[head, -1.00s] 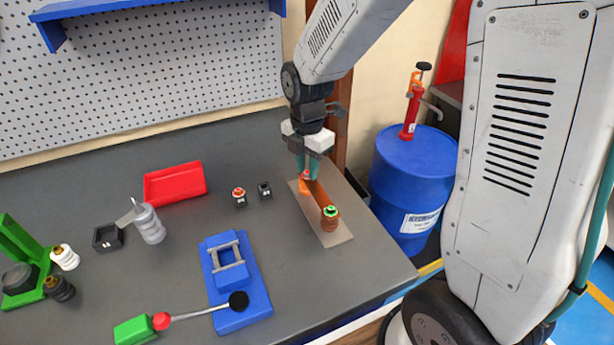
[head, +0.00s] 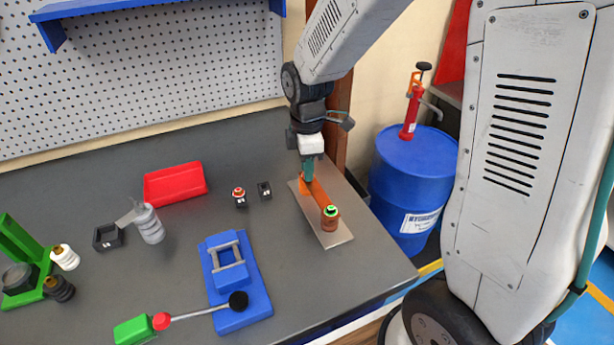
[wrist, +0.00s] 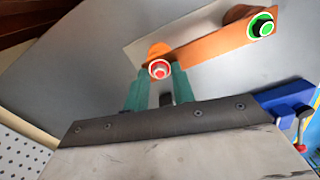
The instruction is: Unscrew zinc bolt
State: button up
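A bolt with a pale centre and red ring (wrist: 160,69) sits at one end of the orange copper-coloured bar (head: 319,190). My gripper (head: 307,180) points down at that end of the bar. In the wrist view its teal fingertips (wrist: 160,76) lie one on each side of the red-ringed bolt and look to touch it. In the head view the fingers hide this bolt. A second bolt with a green ring and dark centre (wrist: 262,27) stands at the bar's other end; it also shows in the head view (head: 331,210).
The bar lies over a grey plate (head: 334,238) near the bench's right edge. Two small dark holders (head: 264,190) and a red tray (head: 174,184) are to the left. A blue tool with a lever (head: 236,285) stands in front. A blue drum (head: 412,170) is beyond the bench.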

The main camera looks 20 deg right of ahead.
jog(key=m, duration=0.4)
jog(key=shift+m, duration=0.3)
jog(key=shift+m, duration=0.4)
grip_shut()
